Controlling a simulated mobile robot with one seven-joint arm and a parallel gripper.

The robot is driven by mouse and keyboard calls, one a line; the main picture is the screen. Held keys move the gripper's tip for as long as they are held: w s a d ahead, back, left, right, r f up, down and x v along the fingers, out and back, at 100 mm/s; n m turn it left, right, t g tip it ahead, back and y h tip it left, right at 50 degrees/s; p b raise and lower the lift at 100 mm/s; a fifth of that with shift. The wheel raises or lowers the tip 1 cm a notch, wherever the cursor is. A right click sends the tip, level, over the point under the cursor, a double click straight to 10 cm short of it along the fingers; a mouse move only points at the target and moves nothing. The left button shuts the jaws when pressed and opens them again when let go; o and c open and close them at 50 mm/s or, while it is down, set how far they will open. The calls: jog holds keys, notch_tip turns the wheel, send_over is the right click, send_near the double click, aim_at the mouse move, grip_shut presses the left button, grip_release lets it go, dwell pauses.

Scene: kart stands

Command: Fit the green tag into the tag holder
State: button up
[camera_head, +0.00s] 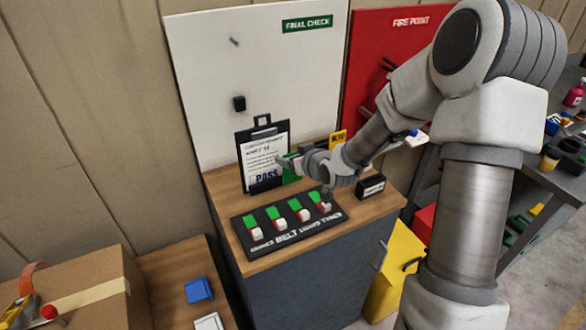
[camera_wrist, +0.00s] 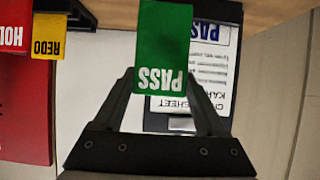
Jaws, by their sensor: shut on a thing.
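The green tag (camera_wrist: 165,50), marked PASS, is between my gripper's fingers (camera_wrist: 165,82) in the wrist view, where its lettering is upside down. My gripper (camera_head: 290,164) is shut on it, just in front of the lower right of a black clipboard (camera_head: 243,150). The tag (camera_head: 291,177) shows partly below the fingers in the head view. The clipboard sheet (camera_head: 262,157) bears blue PASS lettering, partly covered by the tag in the wrist view. A dark strip (camera_wrist: 228,14) crosses the clipboard's bottom. I cannot tell for certain which part is the tag holder, or whether the tag touches the clipboard.
A yellow REDO tag (camera_head: 338,140) stands right of my gripper; a red HOLD tag (camera_wrist: 13,30) is beside it. A black block with a white label (camera_head: 370,187) is at the counter's right. A black switch panel (camera_head: 246,236) lies in front. A white board (camera_head: 205,70) rises behind.

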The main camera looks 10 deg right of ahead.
jog(key=shift+f, duration=1.8)
jog(key=shift+f, duration=0.2)
jog(key=o, duration=1.3)
jog(key=shift+c, duration=0.2)
jog(key=shift+r, duration=0.1)
